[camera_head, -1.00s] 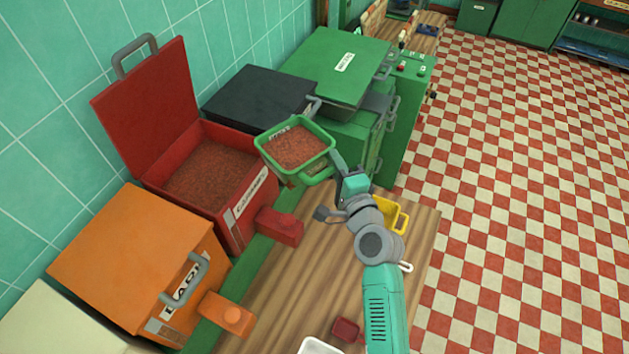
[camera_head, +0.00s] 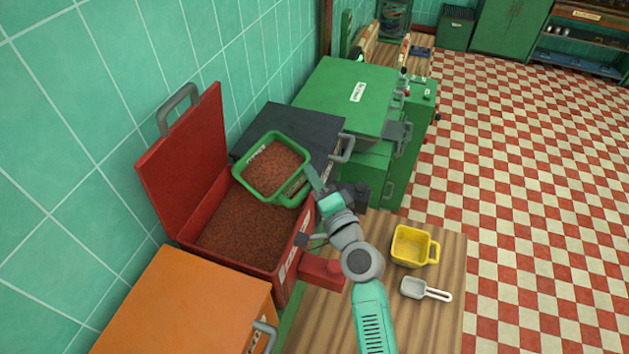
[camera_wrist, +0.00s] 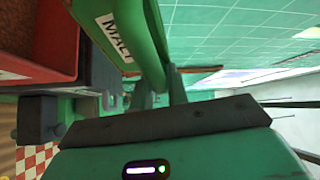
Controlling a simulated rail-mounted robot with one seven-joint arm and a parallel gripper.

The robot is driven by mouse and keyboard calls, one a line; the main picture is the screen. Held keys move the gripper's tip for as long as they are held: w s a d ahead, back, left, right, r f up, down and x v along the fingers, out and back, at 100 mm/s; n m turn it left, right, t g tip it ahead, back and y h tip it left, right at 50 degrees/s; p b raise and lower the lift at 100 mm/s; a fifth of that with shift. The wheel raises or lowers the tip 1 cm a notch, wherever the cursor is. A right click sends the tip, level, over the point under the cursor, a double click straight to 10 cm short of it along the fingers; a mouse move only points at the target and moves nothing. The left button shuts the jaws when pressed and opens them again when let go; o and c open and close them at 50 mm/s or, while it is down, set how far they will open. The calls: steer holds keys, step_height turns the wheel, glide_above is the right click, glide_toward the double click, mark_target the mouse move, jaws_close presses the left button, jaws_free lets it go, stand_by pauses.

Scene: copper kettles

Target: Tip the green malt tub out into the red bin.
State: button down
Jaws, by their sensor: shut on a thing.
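The green malt tub (camera_head: 240,168) is full of reddish-brown grain and is held above the back right part of the red bin. My gripper (camera_head: 312,182) is shut on the tub at its right side. In the wrist view the tub (camera_wrist: 132,22) shows its MALT label, and my gripper's fingers (camera_wrist: 162,88) meet its green handle. The tub looks roughly level, and its grain stays inside. The red bin (camera_head: 262,262) has its lid raised against the wall side, and the same reddish-brown grain fills its floor.
A dark closed bin (camera_head: 292,120) and a green bin (camera_head: 345,95) stand behind. An orange closed bin (camera_head: 185,305) stands in front. A yellow tub (camera_head: 412,246) and a white scoop (camera_head: 415,288) lie on the wooden bench (camera_head: 445,325) to the right.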

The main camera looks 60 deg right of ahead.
steer(key=shift+a+r+n+t, duration=0.15)
steer(key=shift+r+n+t, duration=0.35)
steer(key=shift+n, duration=0.7)
steer(key=shift+n+b, duration=0.7)
steer(key=shift+b, duration=0.35)
steer(key=n+b, duration=0.1)
steer(key=b, duration=0.1)
steer(key=a+n+t+b, duration=0.1)
steer(key=n, duration=0.1)
steer(key=a+n+t+y+b, duration=0.1)
steer(key=n+b, duration=0.1)
steer(key=shift+w+a+f+b, duration=0.15)
steer(key=shift+w+a+b, duration=0.1)
steer(key=shift+w+b, duration=0.1)
steer(key=a+n+y+b, duration=0.1)
steer(key=n, duration=0.1)
steer(key=n+t+b, duration=0.1)
steer(key=n+b, duration=0.1)
steer(key=shift+w+a+y, duration=0.15)
steer(key=shift+a+y, duration=0.25)
steer(key=w+a+f+n+t+y+b, duration=0.1)
steer(key=a+n+y+b, duration=0.3)
steer(key=n+b, duration=0.5)
steer(key=shift+a+f+n+y+b, duration=0.35)
steer(key=shift+a+f+b, duration=0.5)
steer(key=shift+b, duration=2)
steer(key=shift+w+r, duration=0.1)
steer(key=shift+r, duration=0.15)
